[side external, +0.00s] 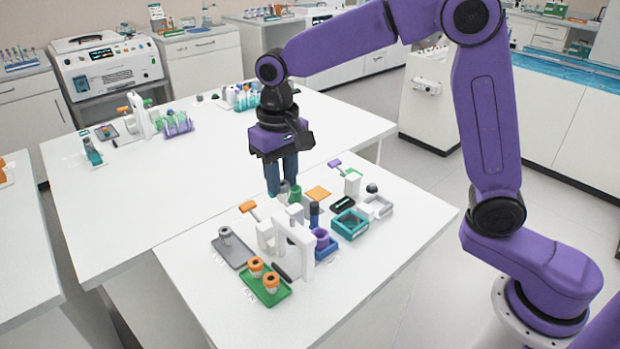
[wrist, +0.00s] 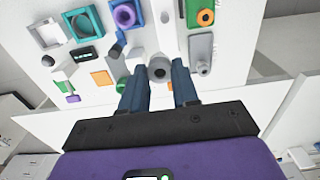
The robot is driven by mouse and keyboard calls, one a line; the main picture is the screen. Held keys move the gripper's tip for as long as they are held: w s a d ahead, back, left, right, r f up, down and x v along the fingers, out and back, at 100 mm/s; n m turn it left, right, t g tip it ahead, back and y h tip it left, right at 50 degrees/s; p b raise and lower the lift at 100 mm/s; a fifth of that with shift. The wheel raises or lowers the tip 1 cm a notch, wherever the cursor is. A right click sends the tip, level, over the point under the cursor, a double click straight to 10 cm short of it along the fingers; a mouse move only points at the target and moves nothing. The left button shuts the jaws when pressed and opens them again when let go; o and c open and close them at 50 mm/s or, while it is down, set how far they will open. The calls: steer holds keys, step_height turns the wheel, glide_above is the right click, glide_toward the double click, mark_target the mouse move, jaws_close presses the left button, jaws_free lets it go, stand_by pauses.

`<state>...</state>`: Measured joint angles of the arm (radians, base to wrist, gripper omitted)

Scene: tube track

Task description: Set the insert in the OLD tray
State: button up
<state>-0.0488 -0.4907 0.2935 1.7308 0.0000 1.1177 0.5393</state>
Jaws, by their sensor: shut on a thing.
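My gripper (side external: 282,190) points down above the far part of the near table, with its fingers shut on a grey insert. In the wrist view the grey insert (wrist: 159,69) shows a round dark hole and sits between the fingertips (wrist: 157,88). A grey tray (side external: 233,254) lies at the left of the near table with one grey insert (side external: 225,236) standing in it. A green tray (side external: 264,289) in front of it holds two orange-topped inserts (side external: 257,267). Small labels lie beside both trays, too small to read. Both trays also show at the top of the wrist view.
A white arch-shaped stand (side external: 297,243) rises between my gripper and the trays. A blue box with a purple ring (side external: 324,242), a teal box (side external: 349,224) and a white box (side external: 375,207) stand to the right. The table's front right is clear.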

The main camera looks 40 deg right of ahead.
steer(key=w+a, duration=0.5)
steer(key=a, duration=0.4)
steer(key=shift+d+f, duration=0.15)
steer(key=shift+f, duration=6.4)
steer(key=shift+f, duration=0.15)
steer(key=o, duration=0.9)
step_height(320, 180, up, 18)
steer(key=shift+f, duration=0.25)
